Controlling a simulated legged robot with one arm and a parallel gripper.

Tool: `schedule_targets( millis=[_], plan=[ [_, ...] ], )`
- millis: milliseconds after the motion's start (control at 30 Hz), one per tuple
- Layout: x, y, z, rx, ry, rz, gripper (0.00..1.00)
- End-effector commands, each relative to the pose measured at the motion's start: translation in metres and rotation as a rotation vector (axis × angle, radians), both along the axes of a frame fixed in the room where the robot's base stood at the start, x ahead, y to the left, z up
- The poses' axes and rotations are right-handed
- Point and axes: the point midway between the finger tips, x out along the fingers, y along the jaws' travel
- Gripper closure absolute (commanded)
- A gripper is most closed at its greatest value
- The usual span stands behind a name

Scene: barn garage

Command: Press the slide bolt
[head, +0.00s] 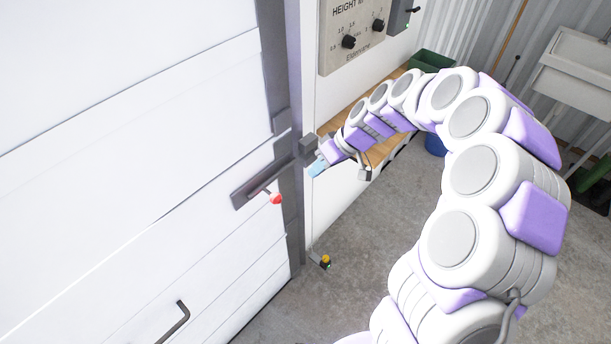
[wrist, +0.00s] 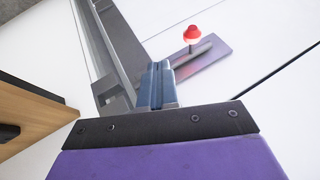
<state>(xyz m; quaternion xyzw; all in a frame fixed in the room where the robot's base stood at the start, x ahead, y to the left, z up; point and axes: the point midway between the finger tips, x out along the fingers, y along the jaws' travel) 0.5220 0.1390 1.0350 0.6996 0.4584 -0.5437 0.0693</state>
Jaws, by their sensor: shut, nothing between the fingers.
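The slide bolt (head: 250,190) is a dark grey plate and bar on the white door, with a red knob (head: 276,198) on a short stem. The bar reaches right across the door's edge to a dark catch (head: 308,145) on the frame. In the wrist view the bolt plate (wrist: 212,62) is beyond the fingers, with its red knob (wrist: 193,33) above and right of them. My gripper (head: 318,167) is shut and empty, just right of the door edge, close to the catch. Its blue fingertips (wrist: 157,82) overlap the bolt's end in the wrist view; contact cannot be told.
A grey door handle (head: 176,323) is lower on the door. A control panel (head: 352,35) with black knobs is above my gripper. A wooden shelf (head: 352,118) lies behind my wrist. A small yellow-topped fitting (head: 325,261) is near the floor. Open floor lies below my arm.

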Motion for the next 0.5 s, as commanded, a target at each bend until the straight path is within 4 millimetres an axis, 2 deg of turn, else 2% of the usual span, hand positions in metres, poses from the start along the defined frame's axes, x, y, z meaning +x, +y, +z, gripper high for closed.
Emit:
schedule_targets(
  millis=[33,200,500],
  plan=[
    [0.002,-0.004,0.009,-0.001,-0.002,-0.002,1.0],
    [0.002,-0.013,0.025,-0.004,0.001,-0.002,1.0],
    [0.002,-0.028,0.033,0.002,0.002,-0.001,1.0]
  ],
)
